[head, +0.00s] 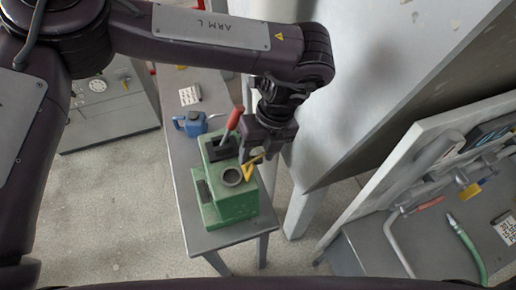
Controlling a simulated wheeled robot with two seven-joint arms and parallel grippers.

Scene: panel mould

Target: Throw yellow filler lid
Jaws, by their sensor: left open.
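The green machine (237,207) stands on a narrow grey table. A round grey filler opening (231,177) shows uncovered on its top. The yellow filler lid (249,170) stands tilted up beside the right side of this opening. My left gripper (258,155) reaches down from above, just behind and to the right of the lid. It is open, with its fingers close to the lid; I cannot tell whether they touch it. The gripper hides part of the machine's back right corner. My right gripper is not in view.
A red-handled lever (233,123) rises from the machine just left of my left gripper. A large grey panel (345,90) stands close on the right.

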